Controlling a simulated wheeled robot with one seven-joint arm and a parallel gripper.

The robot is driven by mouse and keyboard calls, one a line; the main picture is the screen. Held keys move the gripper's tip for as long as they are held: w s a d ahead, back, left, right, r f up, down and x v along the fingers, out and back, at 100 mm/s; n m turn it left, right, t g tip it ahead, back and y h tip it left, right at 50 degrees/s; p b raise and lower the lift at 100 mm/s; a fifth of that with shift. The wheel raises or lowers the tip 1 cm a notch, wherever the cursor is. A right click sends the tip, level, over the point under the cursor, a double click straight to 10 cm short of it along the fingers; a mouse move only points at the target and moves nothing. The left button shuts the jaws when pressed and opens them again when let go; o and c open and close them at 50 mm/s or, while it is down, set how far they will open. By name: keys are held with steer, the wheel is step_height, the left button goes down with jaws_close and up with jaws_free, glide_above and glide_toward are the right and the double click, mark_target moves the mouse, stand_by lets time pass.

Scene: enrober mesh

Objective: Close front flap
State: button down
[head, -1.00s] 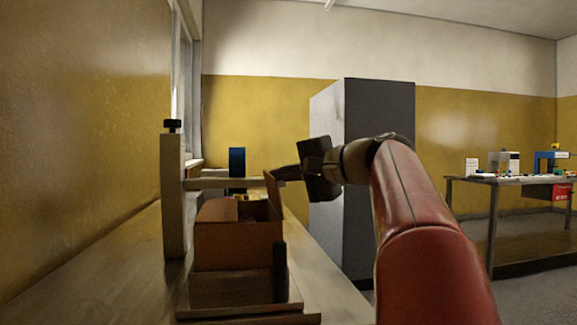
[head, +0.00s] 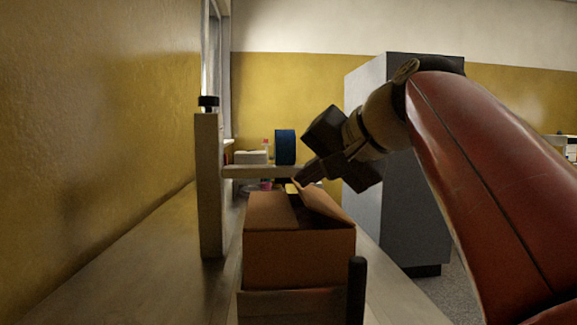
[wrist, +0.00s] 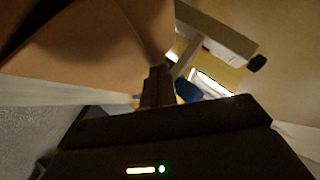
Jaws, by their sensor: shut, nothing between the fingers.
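An open brown cardboard box (head: 298,258) stands on the bench, seen from its front side in the head view. Its right flap (head: 326,204) leans inward over the opening. A left panel (head: 268,209) lies low over the left part of the top, and a dark gap shows between the two. I cannot clearly tell the front flap apart from the front wall. My gripper (head: 304,183) is shut and empty, tilted down to the left at the upper edge of the right flap. In the wrist view, brown cardboard (wrist: 95,40) fills the upper left beside the shut fingers (wrist: 157,86).
A pale post (head: 209,185) with a black knob and a crossbar (head: 250,172) stands left of and behind the box. A blue roll (head: 285,147) is behind the crossbar. A dark upright peg (head: 357,290) stands at the box's front right. A grey cabinet (head: 405,165) is beyond the bench.

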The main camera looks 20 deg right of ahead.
steer(key=shift+w+a+f, duration=0.1)
steer(key=shift+a+f, duration=0.55)
steer(key=shift+f, duration=0.1)
steer(key=shift+b, duration=0.3)
steer(key=shift+r, duration=0.1)
